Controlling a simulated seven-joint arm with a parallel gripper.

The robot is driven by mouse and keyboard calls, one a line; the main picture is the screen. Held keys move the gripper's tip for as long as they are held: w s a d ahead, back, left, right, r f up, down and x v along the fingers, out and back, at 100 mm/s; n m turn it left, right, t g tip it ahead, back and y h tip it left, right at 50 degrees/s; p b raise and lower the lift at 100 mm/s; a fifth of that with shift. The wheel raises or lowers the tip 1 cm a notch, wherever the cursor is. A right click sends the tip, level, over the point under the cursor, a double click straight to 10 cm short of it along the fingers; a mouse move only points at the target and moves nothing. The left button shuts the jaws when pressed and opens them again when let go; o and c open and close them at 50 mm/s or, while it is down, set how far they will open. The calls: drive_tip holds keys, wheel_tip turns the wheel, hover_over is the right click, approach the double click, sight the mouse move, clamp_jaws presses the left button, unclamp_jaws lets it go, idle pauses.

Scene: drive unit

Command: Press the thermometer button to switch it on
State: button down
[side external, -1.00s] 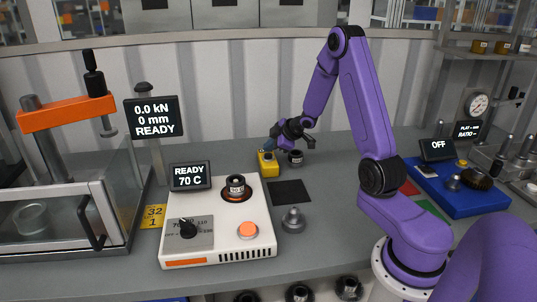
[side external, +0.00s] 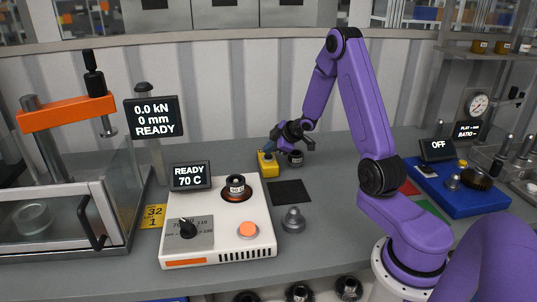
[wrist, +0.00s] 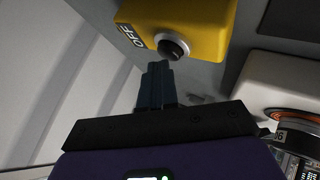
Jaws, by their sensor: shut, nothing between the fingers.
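The thermometer is a small yellow box (side external: 267,164) standing on the bench behind the white hotplate in the side view. In the wrist view the yellow thermometer (wrist: 207,22) shows a dark display reading OFF (wrist: 130,36) and a round dark button (wrist: 173,46) on its face. My gripper (side external: 266,149) is shut and empty, tilted down at the top of the box. In the wrist view its closed fingertips (wrist: 156,66) lie close to the button, just beside it in the picture. I cannot tell whether they touch it.
A black-capped cylinder (side external: 295,159) stands close to the right of my gripper. The white hotplate (side external: 218,245) reads READY 70 C and carries a dark pot (side external: 236,183). A black mat (side external: 290,193) and a grey metal weight (side external: 293,219) lie to its right.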

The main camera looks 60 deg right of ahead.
drive_tip(key=shift+r, duration=0.85)
drive_tip(key=shift+r, duration=0.1)
drive_tip(key=shift+r, duration=2.9)
wheel_tip(320, 180, up, 10)
hover_over(270, 155)
drive_tip(key=shift+s+a, duration=0.1)
drive_tip(key=shift+s, duration=0.05)
